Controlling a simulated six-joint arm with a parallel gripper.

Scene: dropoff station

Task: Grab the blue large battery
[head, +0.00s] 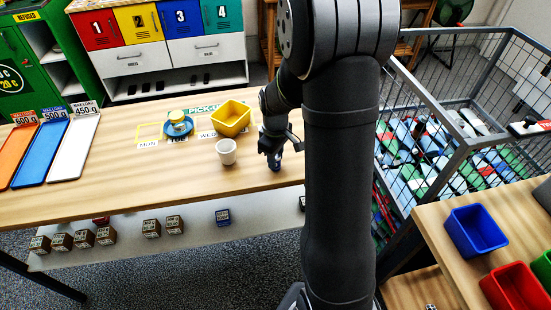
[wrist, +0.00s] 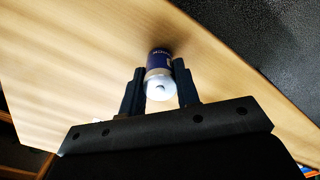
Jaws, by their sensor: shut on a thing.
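The blue large battery (wrist: 158,62) shows in the wrist view, with a dark blue body and a pale silver end facing the camera. My gripper (wrist: 160,92) has one finger on each side of it and is shut on it. In the head view the battery (head: 275,164) is a small dark blue shape below my gripper (head: 272,146), over the right part of the wooden table. Whether it touches the table is hard to tell.
A white cup (head: 226,152), a yellow bin (head: 231,118) and a blue saucer (head: 178,127) with a yellow-and-white item stand left of my gripper on the table (head: 120,185). A wire cage (head: 440,130) stands at the right. The table's left front is clear.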

